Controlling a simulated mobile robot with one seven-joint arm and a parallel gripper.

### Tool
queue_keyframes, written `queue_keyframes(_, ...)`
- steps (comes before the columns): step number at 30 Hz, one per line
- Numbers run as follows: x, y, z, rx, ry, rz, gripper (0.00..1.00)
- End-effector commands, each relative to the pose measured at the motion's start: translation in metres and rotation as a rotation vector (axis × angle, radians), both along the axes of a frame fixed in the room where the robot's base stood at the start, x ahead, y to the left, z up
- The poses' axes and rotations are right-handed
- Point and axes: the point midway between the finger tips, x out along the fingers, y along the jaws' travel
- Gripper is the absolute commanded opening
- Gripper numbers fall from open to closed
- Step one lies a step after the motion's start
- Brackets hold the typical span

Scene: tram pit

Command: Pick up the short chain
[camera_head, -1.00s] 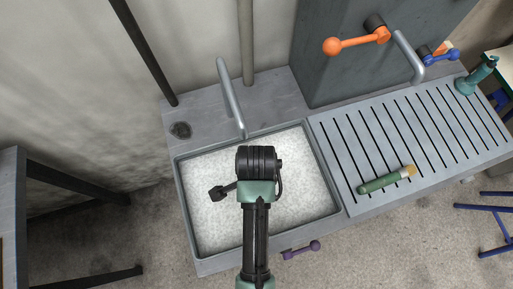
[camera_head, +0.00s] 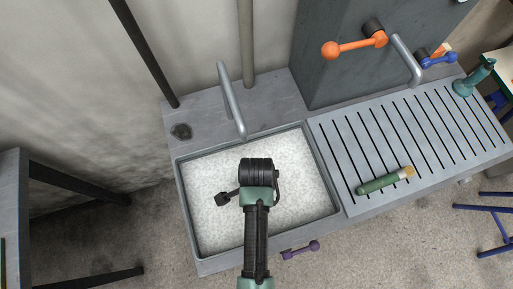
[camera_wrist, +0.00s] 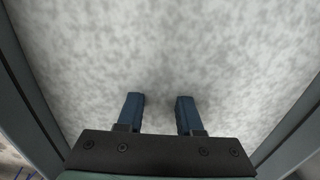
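No chain can be made out in either view. My gripper shows in the wrist view (camera_wrist: 160,108) with its two blue fingers apart and nothing between them. It points down at the pale, speckled grey-white fill of the sink basin (camera_wrist: 165,50). In the head view my wrist and arm hang over the basin (camera_head: 183,205) and hide its middle. I cannot tell how far the fingertips are from the speckled surface.
A bent metal spout (camera_head: 231,100) rises behind the basin. On the right is a slotted drainboard (camera_head: 440,140) with a green-handled brush (camera_head: 380,183). An orange lever (camera_head: 350,46) sits on the grey block. A teal bottle (camera_head: 472,80) stands far right. A purple handle (camera_head: 300,250) juts from the front.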

Motion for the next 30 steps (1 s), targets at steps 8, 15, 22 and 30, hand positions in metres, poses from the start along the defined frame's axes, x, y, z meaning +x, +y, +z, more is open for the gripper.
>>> queue_keyframes(8, 0.0, 0.0, 0.0, 0.0, 0.0, 0.0, 0.0)
queue_keyframes(15, 0.0, 0.0, 0.001, 0.0, -0.001, 0.0, 0.0)
queue_keyframes(22, 0.002, 0.0, 0.01, -0.001, -0.004, 0.0, 0.0)
queue_keyframes(30, 0.002, 0.0, 0.059, 0.0, -0.007, 0.0, 0.0)
